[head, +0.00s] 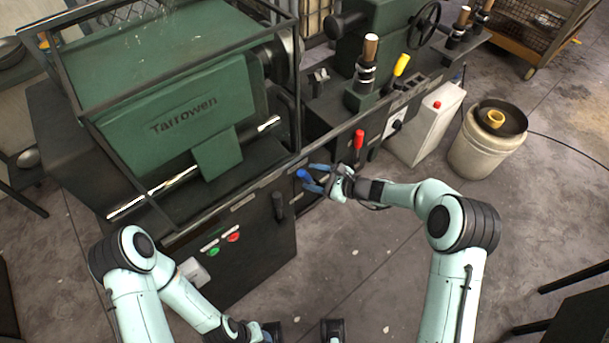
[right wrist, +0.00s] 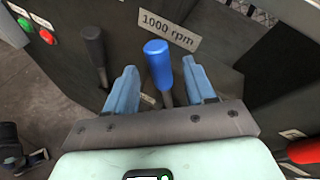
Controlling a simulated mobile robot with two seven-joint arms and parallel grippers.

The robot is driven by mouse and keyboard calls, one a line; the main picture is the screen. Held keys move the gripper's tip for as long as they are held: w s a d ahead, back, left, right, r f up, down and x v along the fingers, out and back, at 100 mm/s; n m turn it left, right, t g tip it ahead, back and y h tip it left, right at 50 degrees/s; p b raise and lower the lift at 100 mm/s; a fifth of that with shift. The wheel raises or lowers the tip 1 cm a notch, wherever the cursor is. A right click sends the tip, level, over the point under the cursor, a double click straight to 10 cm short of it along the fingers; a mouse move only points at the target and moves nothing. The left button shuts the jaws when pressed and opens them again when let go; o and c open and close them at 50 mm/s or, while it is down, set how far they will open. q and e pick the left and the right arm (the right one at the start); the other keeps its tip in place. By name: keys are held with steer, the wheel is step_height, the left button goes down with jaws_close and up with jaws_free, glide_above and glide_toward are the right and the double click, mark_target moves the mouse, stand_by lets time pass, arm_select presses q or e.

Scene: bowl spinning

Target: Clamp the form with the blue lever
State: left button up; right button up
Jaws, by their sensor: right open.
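The blue lever (head: 302,174) sticks out from the front of the green and black Tarrowen lathe (head: 180,115). In the right wrist view the blue lever (right wrist: 158,62) has a rounded blue grip and stands between the two blue fingers of my right gripper (right wrist: 160,82). There are gaps on both sides of it, so the gripper is open around it. The head view shows my right gripper (head: 316,179) at the lever. My left gripper (head: 268,331) is low at the bottom edge, partly cut off. I cannot make out the form.
A red lever (head: 358,140) and a yellow lever (head: 401,65) are right of the blue one. A black lever (right wrist: 94,48) stands close to its left. Green and red buttons (head: 232,237) are on the front panel. A bucket (head: 486,150) stands at right.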

mark_target(308, 176)
steer(key=shift+x, duration=1.95)
jaws_close()
